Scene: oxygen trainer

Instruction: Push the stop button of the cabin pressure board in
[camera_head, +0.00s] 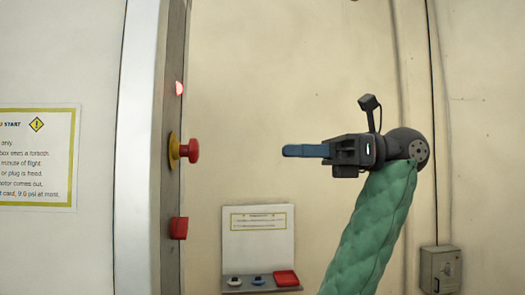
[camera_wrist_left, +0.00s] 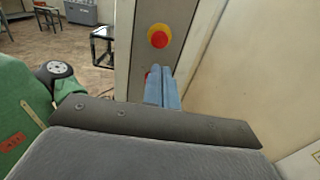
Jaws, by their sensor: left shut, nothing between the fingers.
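The stop button (camera_head: 192,151) is a red mushroom knob on a yellow collar. It sticks out to the right from the narrow grey board (camera_head: 171,110) in the head view. In the left wrist view the stop button (camera_wrist_left: 158,38) shows face-on, above the fingertips, with its yellow ring around it. My left gripper (camera_head: 287,151) is shut and empty, its blue fingers pointing left at the knob, at about its height in the head view. A clear gap lies between fingertips and knob. My right gripper is not in view.
A lit red lamp (camera_head: 179,88) sits above the button, and a red block (camera_head: 179,228) below it. A small shelf (camera_head: 262,289) with several coloured pieces stands lower, under a sign. A grey box (camera_head: 440,270) is on the wall at right.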

